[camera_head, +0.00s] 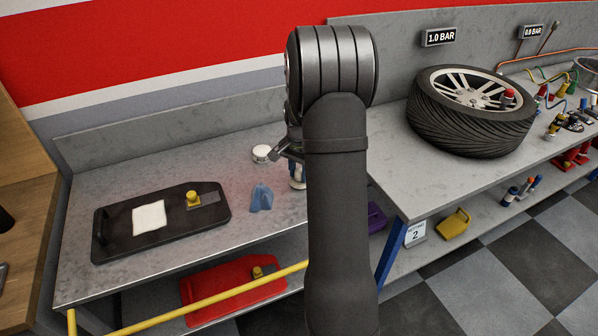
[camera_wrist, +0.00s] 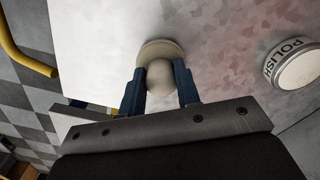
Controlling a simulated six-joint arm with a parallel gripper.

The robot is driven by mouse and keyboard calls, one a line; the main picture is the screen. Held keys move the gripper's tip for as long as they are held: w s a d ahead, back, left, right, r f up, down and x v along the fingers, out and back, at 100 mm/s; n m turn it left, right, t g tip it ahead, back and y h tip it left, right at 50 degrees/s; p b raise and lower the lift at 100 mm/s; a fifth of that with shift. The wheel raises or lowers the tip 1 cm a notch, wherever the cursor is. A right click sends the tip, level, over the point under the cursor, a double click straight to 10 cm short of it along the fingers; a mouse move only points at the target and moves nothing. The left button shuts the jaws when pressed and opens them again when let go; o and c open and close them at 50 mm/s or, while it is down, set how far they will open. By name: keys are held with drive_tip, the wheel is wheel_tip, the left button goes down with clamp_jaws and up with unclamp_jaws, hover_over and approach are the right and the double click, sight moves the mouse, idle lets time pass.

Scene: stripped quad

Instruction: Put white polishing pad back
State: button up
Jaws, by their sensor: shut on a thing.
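A pale, off-white polishing pad (camera_wrist: 155,48) with a round knob shows in the wrist view. My gripper (camera_wrist: 159,78) has its two dark blue fingers on either side of the knob and is shut on it. The pad's round base shows beyond the fingertips, over the grey bench top; I cannot tell whether it touches the surface. In the head view my arm hides most of the gripper and the pad. A round white tin marked POLISH (camera_wrist: 294,64) stands to the right in the wrist view. The tin also shows in the head view (camera_head: 262,153), left of my arm.
A black tray (camera_head: 110,243) on the bench (camera_head: 85,285) holds a folded white cloth (camera_head: 149,217) and a yellow-knobbed tool (camera_head: 193,200). A crumpled blue cloth (camera_head: 261,198) lies between tray and arm. A tyre (camera_head: 470,125) lies on the right bench. A yellow rail (camera_head: 215,300) crosses in front.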

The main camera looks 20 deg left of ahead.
drive_tip(key=shift+f, duration=0.2)
drive_tip(key=o, duration=0.9)
drive_tip(key=shift+r, duration=0.15)
wheel_tip(320, 180, up, 12)
drive_tip(key=shift+r, duration=0.1)
